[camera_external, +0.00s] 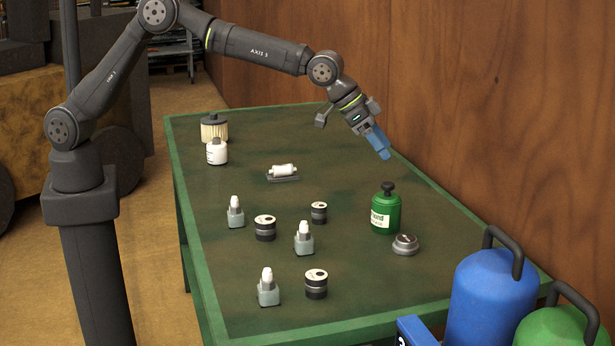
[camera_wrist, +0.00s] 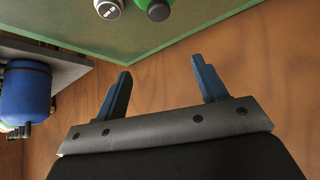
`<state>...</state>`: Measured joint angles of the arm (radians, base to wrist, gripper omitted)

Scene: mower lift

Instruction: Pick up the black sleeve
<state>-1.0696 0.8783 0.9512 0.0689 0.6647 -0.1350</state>
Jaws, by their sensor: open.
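Three short black cylinders with pale bands stand on the table: one near the middle (camera_external: 265,228), a smaller one (camera_external: 319,212) to its right, and one nearer the front (camera_external: 316,284). I cannot tell which of them is the black sleeve. My gripper (camera_external: 382,152) hangs in the air over the table's right side, behind the green bottle and well apart from the cylinders. In the wrist view its two blue fingers (camera_wrist: 160,68) are spread with nothing between them. None of the black cylinders shows there.
Small grey blocks with white tops (camera_external: 303,240) stand among the cylinders. A green bottle (camera_external: 386,212) and a grey disc (camera_external: 405,244) stand at right. A white roller (camera_external: 283,171), white bottle (camera_external: 217,151) and filter (camera_external: 214,127) sit farther back. A wooden wall (camera_external: 500,100) borders the right.

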